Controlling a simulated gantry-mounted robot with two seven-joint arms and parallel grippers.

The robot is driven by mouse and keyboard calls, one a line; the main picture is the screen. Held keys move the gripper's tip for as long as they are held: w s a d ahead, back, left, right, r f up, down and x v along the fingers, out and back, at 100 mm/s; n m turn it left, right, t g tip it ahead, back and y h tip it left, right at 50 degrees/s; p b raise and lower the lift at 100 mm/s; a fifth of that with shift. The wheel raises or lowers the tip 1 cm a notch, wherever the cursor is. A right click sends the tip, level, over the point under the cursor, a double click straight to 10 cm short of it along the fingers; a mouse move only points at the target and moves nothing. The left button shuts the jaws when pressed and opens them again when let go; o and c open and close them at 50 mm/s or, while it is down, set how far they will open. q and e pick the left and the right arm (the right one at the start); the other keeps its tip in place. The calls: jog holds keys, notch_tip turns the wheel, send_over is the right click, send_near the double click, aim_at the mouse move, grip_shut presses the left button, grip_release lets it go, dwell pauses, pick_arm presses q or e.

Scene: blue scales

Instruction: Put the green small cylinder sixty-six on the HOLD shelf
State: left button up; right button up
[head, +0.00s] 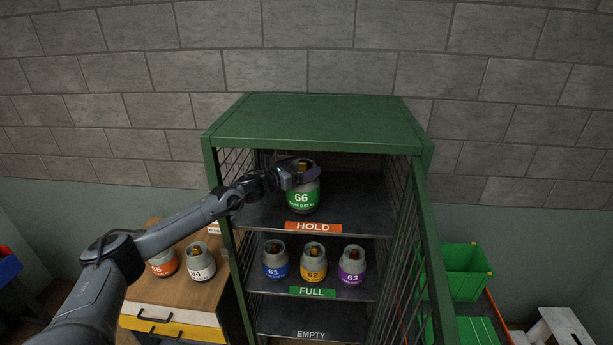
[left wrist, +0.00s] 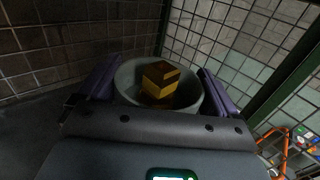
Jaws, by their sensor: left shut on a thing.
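The green small cylinder sixty-six (head: 303,197) is grey with a green band and stands upright at the HOLD shelf (head: 348,212), the top level of a green cage cabinet. My left gripper (head: 300,172) is shut on the cylinder's top collar. In the left wrist view, the purple fingers of the gripper (left wrist: 160,88) lie on both sides of the grey collar (left wrist: 128,78), around a brass valve (left wrist: 158,84). I cannot tell whether the cylinder's base touches the shelf. My right gripper is not in view.
The FULL shelf below holds cylinders 61 (head: 276,262), 62 (head: 313,264) and 63 (head: 351,267). The EMPTY shelf (head: 340,320) shows no cylinders. Cylinders 64 (head: 201,264) and 65 (head: 163,264) stand on a wooden cabinet at left. The cage door (head: 432,255) is open at right, beside green bins (head: 465,284).

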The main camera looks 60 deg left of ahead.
pick_arm(q)
jog(key=shift+w+r, duration=0.25)
jog(key=shift+w, duration=0.2)
jog(key=shift+w, duration=0.2)
jog(key=shift+w+f+p, duration=0.1)
jog(key=shift+f+p, duration=0.1)
jog(key=shift+p, duration=0.2)
notch_tip(320, 180, down, 3)
jog(key=shift+r+p, duration=0.15)
jog(key=shift+p, duration=0.45)
jog(key=shift+f, duration=0.3)
jog(key=o, duration=1.7)
jog(key=shift+f, duration=0.15)
